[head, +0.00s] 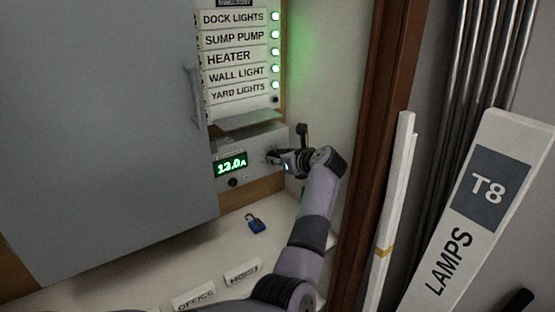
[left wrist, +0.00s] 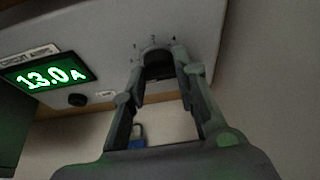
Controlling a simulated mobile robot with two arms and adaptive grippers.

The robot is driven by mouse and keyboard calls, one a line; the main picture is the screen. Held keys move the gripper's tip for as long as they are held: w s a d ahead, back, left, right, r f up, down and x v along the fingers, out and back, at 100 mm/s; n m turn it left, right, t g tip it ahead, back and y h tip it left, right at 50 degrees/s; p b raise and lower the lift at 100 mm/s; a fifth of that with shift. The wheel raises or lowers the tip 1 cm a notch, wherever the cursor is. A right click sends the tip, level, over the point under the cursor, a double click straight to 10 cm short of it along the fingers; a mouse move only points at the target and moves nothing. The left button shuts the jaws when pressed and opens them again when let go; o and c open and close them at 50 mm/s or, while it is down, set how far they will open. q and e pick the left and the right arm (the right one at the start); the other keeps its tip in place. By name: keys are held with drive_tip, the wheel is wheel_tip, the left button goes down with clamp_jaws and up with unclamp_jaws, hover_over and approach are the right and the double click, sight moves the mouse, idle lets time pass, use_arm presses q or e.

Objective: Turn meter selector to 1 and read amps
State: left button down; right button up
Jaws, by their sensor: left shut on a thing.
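The meter (head: 260,140) is a pale box below the label panel. Its green display (head: 230,165) reads 13.0 A, and the same display (left wrist: 47,77) shows large in the left wrist view. The dark selector knob (left wrist: 158,66) sits on the meter face, with several small marks around it that are too small to read surely. My left gripper (left wrist: 160,62) is shut on the knob, one finger on each side. In the head view my left gripper (head: 276,158) is at the meter's right end and mostly hides the knob. Which mark the knob points to cannot be told.
A small black knob (head: 233,182) is under the display. A grey cabinet door (head: 100,120) stands open at left. A blue padlock (head: 256,223) and label plates (head: 193,297) lie on the shelf below. A brown post (head: 385,130) and a lamps box (head: 470,220) stand at right.

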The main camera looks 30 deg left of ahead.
use_arm(q)
drive_tip(key=shift+w+m+g, duration=0.1)
drive_tip(key=shift+m+g, duration=0.5)
drive_tip(key=shift+m, duration=0.1)
drive_tip(key=shift+y, duration=0.3)
drive_tip(key=c, duration=1.4)
unclamp_jaws()
drive_tip(key=shift+o, duration=0.6)
wheel_tip(320, 180, up, 10)
